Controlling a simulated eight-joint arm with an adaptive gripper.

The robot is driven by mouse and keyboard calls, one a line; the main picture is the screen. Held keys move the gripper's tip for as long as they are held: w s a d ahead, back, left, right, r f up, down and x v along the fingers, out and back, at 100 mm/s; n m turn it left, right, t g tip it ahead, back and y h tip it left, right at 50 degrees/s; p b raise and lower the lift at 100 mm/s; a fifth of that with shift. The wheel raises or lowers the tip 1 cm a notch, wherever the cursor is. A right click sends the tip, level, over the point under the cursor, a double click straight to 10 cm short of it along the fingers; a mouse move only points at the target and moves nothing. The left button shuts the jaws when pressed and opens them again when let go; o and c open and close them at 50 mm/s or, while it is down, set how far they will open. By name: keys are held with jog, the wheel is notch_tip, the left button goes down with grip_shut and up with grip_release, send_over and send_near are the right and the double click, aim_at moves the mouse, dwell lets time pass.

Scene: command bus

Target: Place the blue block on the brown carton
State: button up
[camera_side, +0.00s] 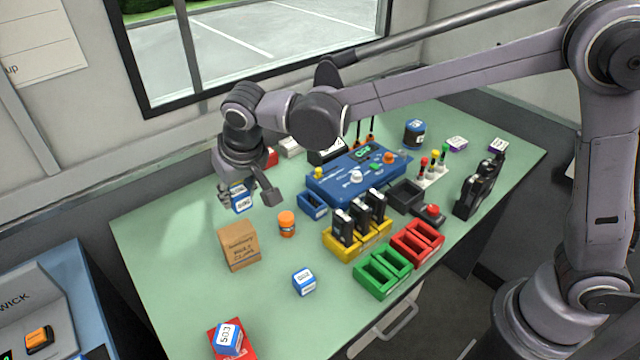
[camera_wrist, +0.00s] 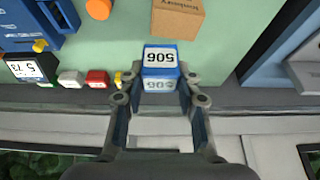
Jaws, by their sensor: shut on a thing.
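A blue block with a white label reading 506 (camera_wrist: 160,60) is held between the fingers of my gripper (camera_wrist: 160,92) in the wrist view. In the side view the block (camera_side: 240,200) is in my gripper (camera_side: 238,196), raised above the green table. The brown carton (camera_side: 239,248) stands upright on the table, below and in front of the held block in the side view. In the wrist view the carton (camera_wrist: 178,18) is just beyond the block, apart from it. My gripper is shut on the block.
An orange-lidded bottle (camera_side: 287,224) stands right of the carton. Another blue-and-white block (camera_side: 304,282) lies on the table, and one (camera_side: 228,338) sits on a red base at the front. A blue console (camera_side: 355,175) and yellow, green and red trays are further right. A window wall is behind.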

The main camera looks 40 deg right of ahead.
jog(key=shift+a+f, duration=0.75)
jog(key=shift+a, duration=0.35)
jog(key=shift+f, duration=1.9)
jog(key=shift+f, duration=0.2)
jog(key=o, duration=1.1)
jog(key=shift+o, duration=0.2)
jog(key=shift+r, duration=0.1)
jog(key=v, duration=1.1)
jog(key=s+d+r, duration=0.1)
jog(key=s+d, duration=0.2)
jog(key=d, duration=0.5)
jog(key=s+d+r, duration=0.2)
jog(key=d, duration=0.5)
jog(key=s+d+f+t, duration=0.1)
jog(key=s+d+f, duration=0.1)
jog(key=s+d, duration=0.3)
jog(key=s+d+f+t, duration=0.1)
jog(key=s+d+f, duration=0.2)
jog(key=s+d, duration=0.2)
jog(key=d, duration=0.3)
jog(key=shift+s+f+t, duration=0.2)
jog(key=shift+f+t, duration=0.05)
jog(key=shift+t, duration=0.05)
